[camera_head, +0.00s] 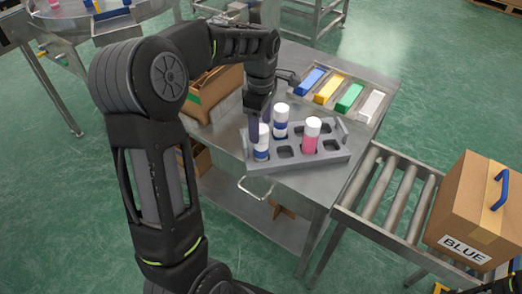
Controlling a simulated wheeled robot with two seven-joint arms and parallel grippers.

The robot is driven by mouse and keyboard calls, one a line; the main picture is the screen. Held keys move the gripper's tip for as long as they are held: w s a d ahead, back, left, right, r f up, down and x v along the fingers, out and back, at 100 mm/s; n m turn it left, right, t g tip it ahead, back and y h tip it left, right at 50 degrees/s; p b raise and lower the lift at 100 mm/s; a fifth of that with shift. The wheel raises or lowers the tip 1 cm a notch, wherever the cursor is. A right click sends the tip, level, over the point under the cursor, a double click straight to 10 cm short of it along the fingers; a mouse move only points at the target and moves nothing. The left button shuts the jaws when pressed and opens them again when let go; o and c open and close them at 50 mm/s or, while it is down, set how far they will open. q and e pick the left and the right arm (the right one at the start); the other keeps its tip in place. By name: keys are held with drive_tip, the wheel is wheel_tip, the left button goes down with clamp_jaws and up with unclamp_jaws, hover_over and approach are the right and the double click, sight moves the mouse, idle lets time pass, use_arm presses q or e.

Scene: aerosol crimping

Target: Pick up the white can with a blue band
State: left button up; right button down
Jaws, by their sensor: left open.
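A grey rack (333,156) with round-cornered slots stands on the metal cart. It holds a white can with a blue band (262,150) at its left end, a second white can with a blue band (281,121) behind it, and a white-capped pink can (311,138) to the right. My left gripper (260,121) points down at the left-end blue-band can, its fingers open close to the can's top. Whether the fingers touch the can, I cannot tell. My right gripper does not show.
Blue, yellow, green and white blocks (349,98) sit in a row at the back of the cart. A cardboard box (210,92) is behind my left arm. At right, a roller conveyor (397,205) carries a box labelled BLUE (480,205).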

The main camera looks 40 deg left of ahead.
use_arm(q)
drive_tip(key=shift+f, duration=0.4)
clamp_jaws()
idle(0.9)
